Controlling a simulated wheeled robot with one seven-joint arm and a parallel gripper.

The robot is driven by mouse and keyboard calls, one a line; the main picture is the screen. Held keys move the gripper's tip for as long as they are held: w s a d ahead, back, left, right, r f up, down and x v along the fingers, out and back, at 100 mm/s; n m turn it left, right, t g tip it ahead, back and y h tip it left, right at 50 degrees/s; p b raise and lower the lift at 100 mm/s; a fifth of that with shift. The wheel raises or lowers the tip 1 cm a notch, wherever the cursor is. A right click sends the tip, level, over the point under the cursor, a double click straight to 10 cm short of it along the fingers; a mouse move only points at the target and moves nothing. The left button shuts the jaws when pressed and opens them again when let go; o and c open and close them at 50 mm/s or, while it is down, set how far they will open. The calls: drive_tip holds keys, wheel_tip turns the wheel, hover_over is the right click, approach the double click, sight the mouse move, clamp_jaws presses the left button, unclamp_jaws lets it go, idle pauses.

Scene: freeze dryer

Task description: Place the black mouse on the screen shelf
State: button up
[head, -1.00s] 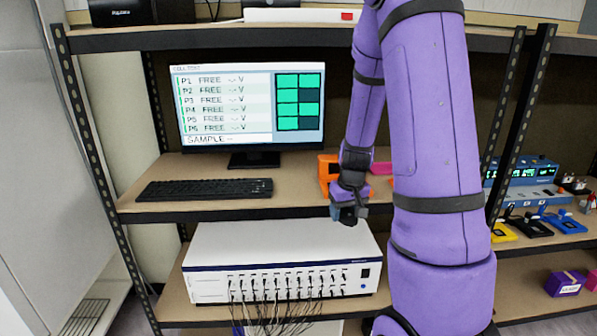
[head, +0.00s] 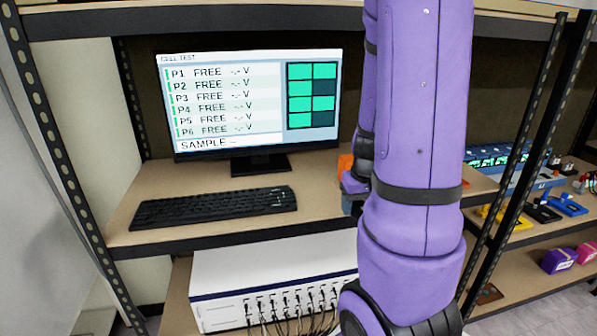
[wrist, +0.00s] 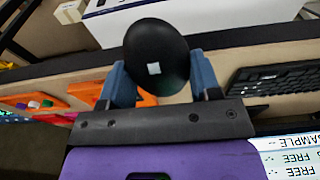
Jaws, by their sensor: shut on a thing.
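The black mouse (wrist: 152,42) shows in the wrist view as a dark rounded shape with a small pale square on it. My gripper (wrist: 160,75) is shut on it, one blue finger on each side. In the head view my arm hides the mouse and most of my gripper; a bit of blue finger shows at the arm's left edge, over the shelf's right part. The screen shelf (head: 160,178) is the wooden shelf bearing the monitor (head: 250,105) and the black keyboard (head: 213,207).
An orange object (head: 345,163) stands on the shelf, partly behind my arm. Shelf surface right of the keyboard looks clear. A white instrument (head: 275,278) with many cables sits on the shelf below. Rack posts stand at left and right; coloured holders (head: 540,212) lie farther right.

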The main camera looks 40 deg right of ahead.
drive_tip(key=shift+w, duration=0.35)
hover_over(322, 198)
drive_tip(key=shift+s+a+f, duration=0.2)
drive_tip(key=shift+s+f, duration=0.05)
drive_tip(key=shift+f, duration=2.25)
drive_tip(key=shift+f, duration=0.1)
drive_tip(key=o, duration=0.9)
drive_tip(key=shift+o, duration=0.2)
